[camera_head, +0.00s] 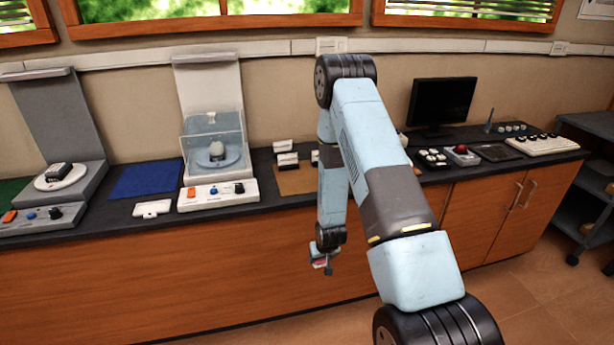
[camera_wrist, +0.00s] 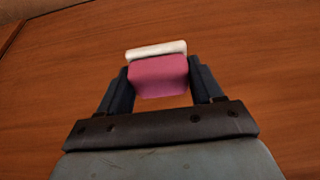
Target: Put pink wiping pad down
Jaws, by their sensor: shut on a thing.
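The pink wiping pad (camera_wrist: 160,76) is a pink block with a white strip along its far edge. It sits between the two fingers of my gripper (camera_wrist: 160,84), which is shut on it. In the head view my gripper (camera_head: 323,260) hangs in front of the wooden cabinet front, below the level of the counter top. Only a little of the pink pad (camera_head: 320,263) shows there. In the wrist view, brown wood fills the background behind the pad.
The dark counter (camera_head: 120,226) runs along the wall. A dark shelf cart (camera_head: 590,170) stands at right.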

